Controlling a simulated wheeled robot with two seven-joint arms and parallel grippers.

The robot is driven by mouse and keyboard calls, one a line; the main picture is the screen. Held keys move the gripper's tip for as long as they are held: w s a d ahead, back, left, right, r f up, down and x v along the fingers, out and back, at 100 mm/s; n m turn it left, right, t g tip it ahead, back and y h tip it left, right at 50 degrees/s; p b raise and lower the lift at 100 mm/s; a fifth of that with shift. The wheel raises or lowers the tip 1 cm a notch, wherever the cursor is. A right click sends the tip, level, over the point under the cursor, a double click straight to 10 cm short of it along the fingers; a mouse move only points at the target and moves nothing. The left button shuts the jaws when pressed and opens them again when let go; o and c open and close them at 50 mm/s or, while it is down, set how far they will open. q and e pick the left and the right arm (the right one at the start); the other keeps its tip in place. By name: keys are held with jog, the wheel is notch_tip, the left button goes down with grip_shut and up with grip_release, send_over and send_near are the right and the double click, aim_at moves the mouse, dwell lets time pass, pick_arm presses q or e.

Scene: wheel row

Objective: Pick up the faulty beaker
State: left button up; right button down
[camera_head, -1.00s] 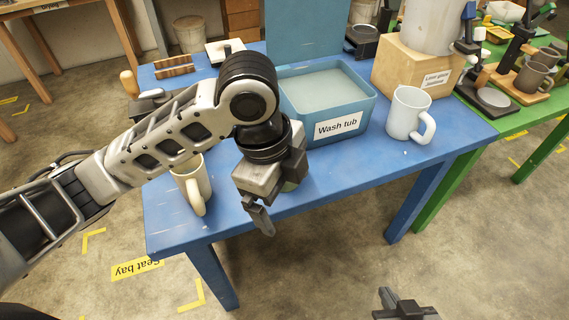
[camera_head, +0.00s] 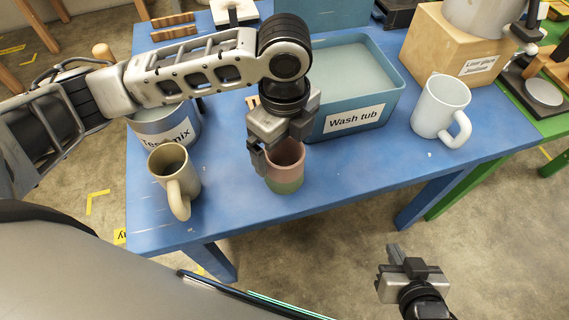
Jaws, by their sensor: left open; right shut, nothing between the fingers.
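A pink and green cup (camera_head: 287,182) stands upright near the front edge of the blue table. My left gripper (camera_head: 272,155) is open at it, pointing down, with one finger over the cup's left side. The other finger is hard to make out, and the gripper hides part of the rim. A beige mug (camera_head: 170,166) stands to the left, its handle toward the front. A white mug (camera_head: 440,105) stands to the right, its handle toward the right front. I see no clear fault on any of them. My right gripper (camera_head: 393,250) is shut and empty, low in front of the table.
The blue wash tub (camera_head: 352,118) stands behind the pink and green cup. A labelled round tub (camera_head: 168,133) stands behind the beige mug, partly under my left arm. A wooden block (camera_head: 452,62) with a large vessel on it stands at the back right. The table's front right (camera_head: 370,178) is bare.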

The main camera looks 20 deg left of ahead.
aim_at(284, 164)
pick_arm(q)
notch_tip(284, 164, down, 7)
jog(key=shift+r, duration=0.15)
dwell(0.4)
jog(key=c, duration=1.2)
